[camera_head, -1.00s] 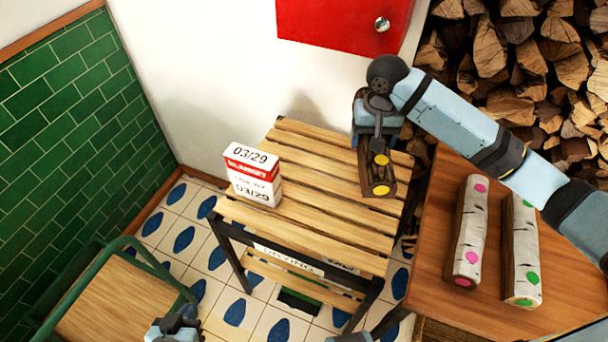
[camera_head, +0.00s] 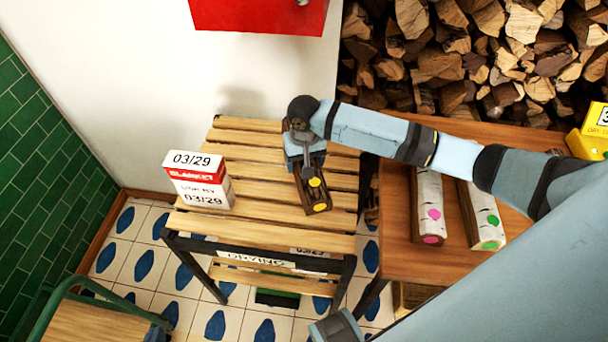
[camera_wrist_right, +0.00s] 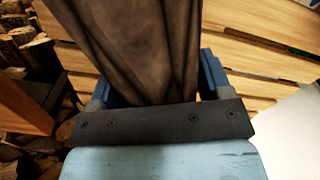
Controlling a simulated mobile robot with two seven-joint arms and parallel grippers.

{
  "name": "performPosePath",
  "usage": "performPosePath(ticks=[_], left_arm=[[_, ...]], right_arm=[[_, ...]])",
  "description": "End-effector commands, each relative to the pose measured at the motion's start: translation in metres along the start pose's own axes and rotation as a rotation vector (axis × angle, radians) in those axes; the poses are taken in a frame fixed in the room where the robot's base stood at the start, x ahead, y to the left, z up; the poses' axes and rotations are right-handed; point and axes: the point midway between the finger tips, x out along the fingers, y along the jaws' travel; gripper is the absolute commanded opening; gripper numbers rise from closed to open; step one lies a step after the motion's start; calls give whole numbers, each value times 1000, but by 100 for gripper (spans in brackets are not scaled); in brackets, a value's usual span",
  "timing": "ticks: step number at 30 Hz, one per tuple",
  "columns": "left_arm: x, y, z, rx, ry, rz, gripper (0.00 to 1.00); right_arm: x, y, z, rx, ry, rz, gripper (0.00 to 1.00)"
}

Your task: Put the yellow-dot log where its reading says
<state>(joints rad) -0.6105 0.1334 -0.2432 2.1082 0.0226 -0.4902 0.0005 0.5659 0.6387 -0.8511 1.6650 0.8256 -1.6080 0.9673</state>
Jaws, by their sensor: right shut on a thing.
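The yellow-dot log (camera_head: 312,188) is dark-barked, with yellow dots on its top and its near end. My right gripper (camera_head: 304,150) is shut on it over the right part of the slatted drying rack (camera_head: 264,190). I cannot tell whether the log touches the slats. The right wrist view shows the dark log (camera_wrist_right: 130,50) between the blue fingers of that gripper (camera_wrist_right: 150,95). The rack bears a "DRYING" label (camera_head: 256,261). A yellow device (camera_head: 590,140) at the right edge is cut off, its reading only partly visible.
A white and red blanket box (camera_head: 198,181) marked 03/29 stands on the rack's left. Pink-dot (camera_head: 429,205) and green-dot (camera_head: 483,210) birch logs lie on the wooden table (camera_head: 390,220). A red cabinet (camera_head: 258,14) hangs behind. Firewood (camera_head: 440,60) is stacked at the back.

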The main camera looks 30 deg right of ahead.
Motion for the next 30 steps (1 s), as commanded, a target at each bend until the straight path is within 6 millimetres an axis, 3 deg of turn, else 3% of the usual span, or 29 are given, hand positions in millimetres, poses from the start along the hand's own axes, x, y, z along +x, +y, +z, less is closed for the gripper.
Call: performPosePath(ticks=[8, 15, 27, 28, 30], left_arm=[[2, 1, 3, -2, 0, 0, 0], [6, 2, 7, 2, 2, 0, 0], [2, 2, 1, 1, 8, 1, 0], [3, 2, 2, 1, 8, 1, 0], [3, 2, 2, 1, 8, 1, 0]], right_arm=[[18, 0, 0, 0, 1, -1, 21], [49, 0, 0, 1, 1, -2, 21], [53, 0, 0, 1, 1, -2, 21], [54, 0, 0, 1, 0, 0, 79], [54, 0, 0, 0, 0, 0, 95]])
